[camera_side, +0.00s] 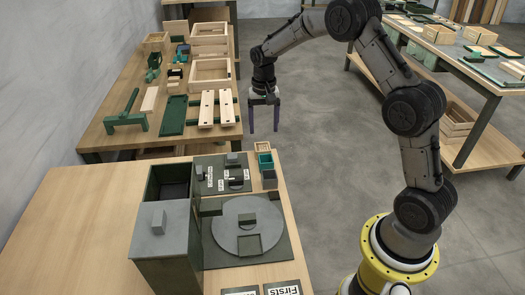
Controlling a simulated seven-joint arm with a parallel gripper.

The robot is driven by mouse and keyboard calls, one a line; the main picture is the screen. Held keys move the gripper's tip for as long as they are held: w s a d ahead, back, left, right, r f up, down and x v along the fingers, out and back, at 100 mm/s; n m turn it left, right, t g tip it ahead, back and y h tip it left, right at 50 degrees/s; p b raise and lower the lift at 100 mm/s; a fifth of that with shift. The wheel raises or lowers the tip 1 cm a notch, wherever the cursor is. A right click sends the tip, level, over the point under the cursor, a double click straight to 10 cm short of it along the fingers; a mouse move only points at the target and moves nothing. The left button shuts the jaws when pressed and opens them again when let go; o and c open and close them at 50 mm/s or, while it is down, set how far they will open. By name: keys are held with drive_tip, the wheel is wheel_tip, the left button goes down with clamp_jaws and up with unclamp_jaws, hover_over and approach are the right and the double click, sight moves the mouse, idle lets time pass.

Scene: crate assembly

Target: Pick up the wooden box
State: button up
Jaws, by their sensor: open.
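Several open wooden boxes stand on the back left table: a small wooden box (156,40) near the wall and larger pale wooden boxes (210,72) in a row near the table's right edge. I cannot tell which one is the task's box. My gripper (263,129) points down with its two long fingers apart and nothing between them. It hangs just right of the back left table, nearer the camera than the large boxes and apart from them.
White wooden planks (207,108), a green panel (173,115) and a green bracket (126,116) lie on the back left table. Another table (470,52) with wooden boxes stands right.

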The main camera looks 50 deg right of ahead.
sight(262, 146)
wheel_tip(262, 146, down, 9)
drive_tip(key=shift+w+r, duration=0.1)
drive_tip(key=shift+w, duration=0.05)
drive_tip(key=c, duration=1.2)
drive_tip(key=shift+r, duration=0.1)
